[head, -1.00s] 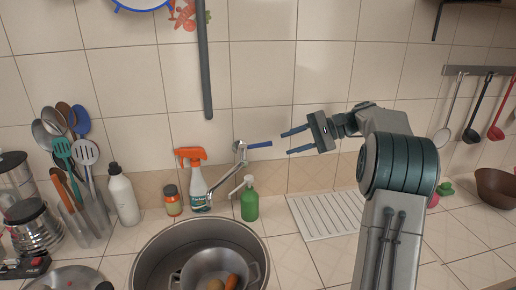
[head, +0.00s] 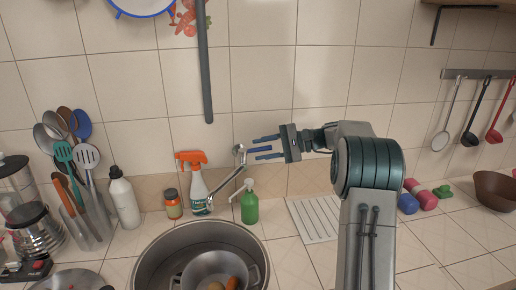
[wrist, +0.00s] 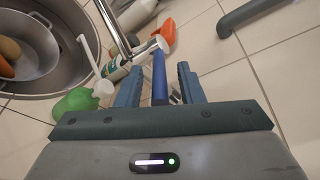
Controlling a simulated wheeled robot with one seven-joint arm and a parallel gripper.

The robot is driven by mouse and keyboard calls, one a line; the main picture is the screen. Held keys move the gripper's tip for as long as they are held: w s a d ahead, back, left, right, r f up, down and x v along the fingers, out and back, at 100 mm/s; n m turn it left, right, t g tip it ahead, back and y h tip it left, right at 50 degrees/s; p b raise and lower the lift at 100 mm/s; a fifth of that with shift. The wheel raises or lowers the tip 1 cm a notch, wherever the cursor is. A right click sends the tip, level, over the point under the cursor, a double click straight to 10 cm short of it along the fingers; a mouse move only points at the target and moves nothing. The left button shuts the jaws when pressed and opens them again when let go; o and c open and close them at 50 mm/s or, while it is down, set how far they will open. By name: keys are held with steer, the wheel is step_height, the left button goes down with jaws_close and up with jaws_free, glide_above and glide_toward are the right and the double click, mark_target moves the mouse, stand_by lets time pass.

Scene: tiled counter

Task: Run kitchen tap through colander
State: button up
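The chrome tap (head: 224,188) rises behind the sink (head: 150,255), its spout angled down to the left. Its blue lever (head: 258,149) points right. My gripper (head: 254,148) is open, with one finger above and one below the lever in the head view. In the wrist view the lever (wrist: 159,80) lies between the spread fingers, with gaps on both sides. A metal colander (head: 196,272) holding an orange and a brown vegetable sits in the sink, partly cut off by the frame's bottom. No water shows at the spout.
A green pump bottle (head: 249,205) stands close to the tap's right. An orange-topped spray bottle (head: 197,188), a jar (head: 173,204) and a white bottle (head: 123,200) stand behind the sink. A white drying rack (head: 318,218) lies right. A dark rod (head: 204,60) hangs above.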

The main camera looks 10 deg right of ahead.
steer(key=shift+x, duration=0.95)
steer(key=shift+c, duration=0.2)
jaws_close()
